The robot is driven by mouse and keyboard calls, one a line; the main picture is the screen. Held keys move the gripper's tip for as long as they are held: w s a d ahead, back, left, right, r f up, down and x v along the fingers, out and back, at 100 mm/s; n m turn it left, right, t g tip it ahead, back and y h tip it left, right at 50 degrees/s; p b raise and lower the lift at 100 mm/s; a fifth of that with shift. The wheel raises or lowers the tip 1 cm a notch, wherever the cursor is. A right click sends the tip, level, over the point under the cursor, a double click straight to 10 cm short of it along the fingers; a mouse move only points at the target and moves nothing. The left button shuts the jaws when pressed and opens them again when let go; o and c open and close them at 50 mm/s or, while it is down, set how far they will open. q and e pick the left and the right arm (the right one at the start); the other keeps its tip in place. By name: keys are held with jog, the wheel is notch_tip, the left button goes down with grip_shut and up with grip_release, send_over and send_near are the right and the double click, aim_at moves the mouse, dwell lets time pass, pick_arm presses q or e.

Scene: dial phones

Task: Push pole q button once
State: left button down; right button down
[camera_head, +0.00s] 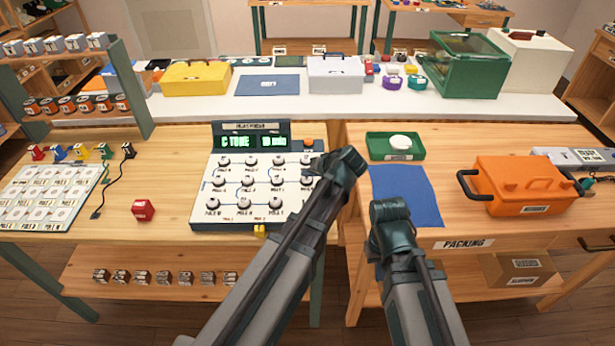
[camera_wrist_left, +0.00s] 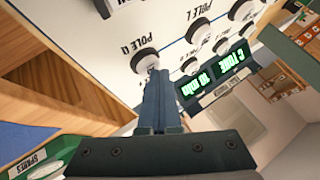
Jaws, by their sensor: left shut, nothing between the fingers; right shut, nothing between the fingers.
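The white button panel (camera_head: 215,180) stands on the left table, its green display reading "C TONE" and "10 min". In the left wrist view the panel appears upside down, and the round knob-like pole Q button (camera_wrist_left: 146,58) has its label beside it. My left gripper (camera_head: 318,166) reaches over the panel's right side; its fingers hide part of the right-hand buttons in the head view. In the left wrist view its shut, empty fingers (camera_wrist_left: 157,72) end right at the pole Q button; I cannot tell whether they touch. My right gripper (camera_head: 390,228) is shut over the right table, beside the blue mat.
On the right table are a blue mat (camera_head: 408,190), a green tray (camera_head: 378,153) with a white item, and an orange toolbox (camera_head: 525,185).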

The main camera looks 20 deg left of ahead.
aim_at(308, 180)
pick_arm(q)
jog(key=shift+r+p, duration=0.7)
jog(key=shift+p, duration=0.05)
notch_tip(308, 180, up, 6)
jog(key=p, duration=0.6)
dwell(0.8)
